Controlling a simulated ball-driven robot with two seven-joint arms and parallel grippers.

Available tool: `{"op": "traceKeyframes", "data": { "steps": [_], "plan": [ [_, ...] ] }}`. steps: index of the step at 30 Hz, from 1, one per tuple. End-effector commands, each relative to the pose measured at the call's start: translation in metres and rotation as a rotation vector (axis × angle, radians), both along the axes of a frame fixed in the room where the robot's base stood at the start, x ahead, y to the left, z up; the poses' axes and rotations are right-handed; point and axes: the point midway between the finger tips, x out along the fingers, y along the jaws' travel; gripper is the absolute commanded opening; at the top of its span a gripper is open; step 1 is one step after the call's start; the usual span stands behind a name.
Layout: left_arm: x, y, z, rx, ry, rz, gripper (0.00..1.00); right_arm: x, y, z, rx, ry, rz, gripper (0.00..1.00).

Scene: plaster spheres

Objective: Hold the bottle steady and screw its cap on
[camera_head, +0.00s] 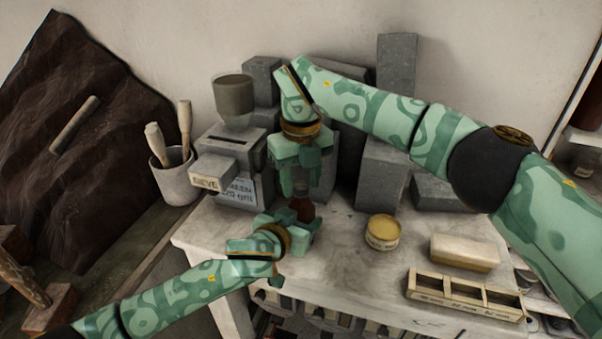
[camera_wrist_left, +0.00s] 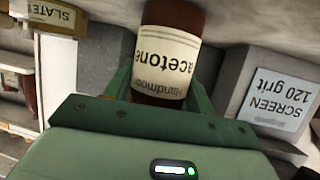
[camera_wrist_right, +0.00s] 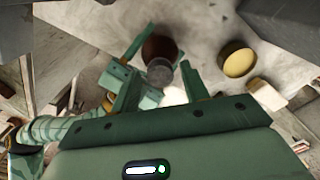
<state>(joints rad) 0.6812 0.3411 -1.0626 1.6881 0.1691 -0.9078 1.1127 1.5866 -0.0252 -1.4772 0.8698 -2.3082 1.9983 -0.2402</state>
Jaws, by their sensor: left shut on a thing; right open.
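The brown bottle (camera_head: 302,209) stands on the white worktop. Its "acetone" label (camera_wrist_left: 166,62) shows in the left wrist view. My left gripper (camera_head: 287,226) is shut around the bottle's body from the front left. A grey cap (camera_wrist_right: 160,71) sits at the bottle's top end in the right wrist view; I cannot tell how far it is screwed down. My right gripper (camera_head: 300,186) points down above the bottle. It is open, with its fingers (camera_wrist_right: 160,84) on either side of the cap and a gap visible.
A yellow-topped tin (camera_head: 382,231), a pale block (camera_head: 464,252) and a compartmented wooden tray (camera_head: 465,297) stand to the right. Grey blocks (camera_head: 382,170) crowd behind. A sieve machine (camera_head: 226,170) and a pot of tools (camera_head: 175,180) stand left. Bare worktop lies right of the bottle.

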Motion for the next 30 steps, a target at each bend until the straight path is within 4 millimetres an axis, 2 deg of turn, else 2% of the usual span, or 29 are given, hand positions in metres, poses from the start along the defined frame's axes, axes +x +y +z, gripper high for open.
{"op": "traceKeyframes", "data": {
  "steps": [3, 8, 18, 19, 21, 30],
  "plan": [
    [0.0001, 0.0002, -0.0003, 0.001, 0.001, 0.001, 0.00, 0.0000, -0.0001, 0.0001, 0.000, 0.000, 0.000, 0.45],
    [0.0001, 0.0002, -0.0003, 0.001, 0.001, 0.001, 0.00, 0.0001, -0.0002, 0.0002, 0.000, 0.000, 0.000, 0.01],
    [0.0001, 0.0003, -0.0003, 0.001, 0.001, 0.001, 0.00, 0.0002, -0.0002, 0.0003, -0.001, 0.000, -0.007, 0.00],
    [0.0001, 0.0003, -0.0003, 0.001, 0.001, 0.001, 0.00, 0.0002, -0.0002, 0.0004, -0.001, 0.000, -0.007, 0.35],
    [0.0001, 0.0003, -0.0003, 0.001, 0.001, 0.001, 0.00, 0.0002, -0.0002, 0.0004, -0.001, 0.000, -0.007, 0.52],
    [0.0001, 0.0003, -0.0003, 0.001, 0.001, 0.001, 0.00, 0.0003, -0.0002, 0.0018, 0.000, -0.001, -0.007, 0.52]
  ]
}}
